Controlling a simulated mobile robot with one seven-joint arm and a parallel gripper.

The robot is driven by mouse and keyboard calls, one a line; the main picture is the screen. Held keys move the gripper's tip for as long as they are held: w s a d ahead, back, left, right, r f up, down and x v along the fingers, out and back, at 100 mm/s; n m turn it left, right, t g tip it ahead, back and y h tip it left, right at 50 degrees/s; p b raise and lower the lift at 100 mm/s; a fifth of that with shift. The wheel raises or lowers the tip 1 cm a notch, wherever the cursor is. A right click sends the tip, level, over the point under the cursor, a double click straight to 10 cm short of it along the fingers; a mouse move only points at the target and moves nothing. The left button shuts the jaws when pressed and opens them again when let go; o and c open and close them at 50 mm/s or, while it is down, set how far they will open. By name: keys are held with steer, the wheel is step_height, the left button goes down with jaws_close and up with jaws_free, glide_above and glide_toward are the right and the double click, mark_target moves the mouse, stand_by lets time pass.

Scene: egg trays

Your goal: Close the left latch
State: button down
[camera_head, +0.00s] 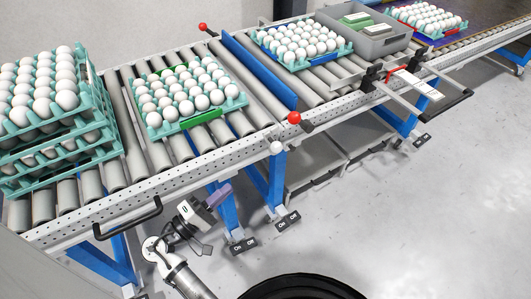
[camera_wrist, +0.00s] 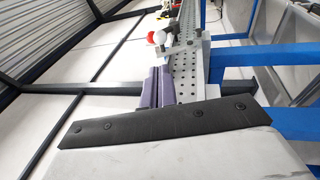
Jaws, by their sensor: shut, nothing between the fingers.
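A latch lever with a red ball knob (camera_head: 294,118) sits on the near rail at the end of the blue barrier. A white ball (camera_head: 277,148) is just left of and below it. I cannot tell which lever is the left latch, or its exact state. In the wrist view the red ball (camera_wrist: 151,37) and white ball (camera_wrist: 160,38) show beyond my fingers. My gripper (camera_head: 221,195) is below and left of the white ball, in front of the conveyor, apart from it. Its purple fingers (camera_wrist: 153,88) are shut with nothing between them.
The blue barrier (camera_head: 258,70) crosses the rollers, with another red knob (camera_head: 203,27) at its far end. Egg trays (camera_head: 203,119) stand left of it, and a grey crate (camera_head: 365,42) stands right. A black handle (camera_head: 128,217) juts from the near rail. Floor in front is clear.

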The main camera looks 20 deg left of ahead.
steer(key=p, duration=0.4)
glide_toward(279, 145)
steer(key=w, duration=0.1)
steer(key=w+d, duration=0.1)
steer(key=w, duration=0.3)
steer(key=shift+d+f, duration=0.2)
steer(key=shift+d, duration=0.05)
steer(key=shift+r+p, duration=0.1)
steer(key=shift+p, duration=0.3)
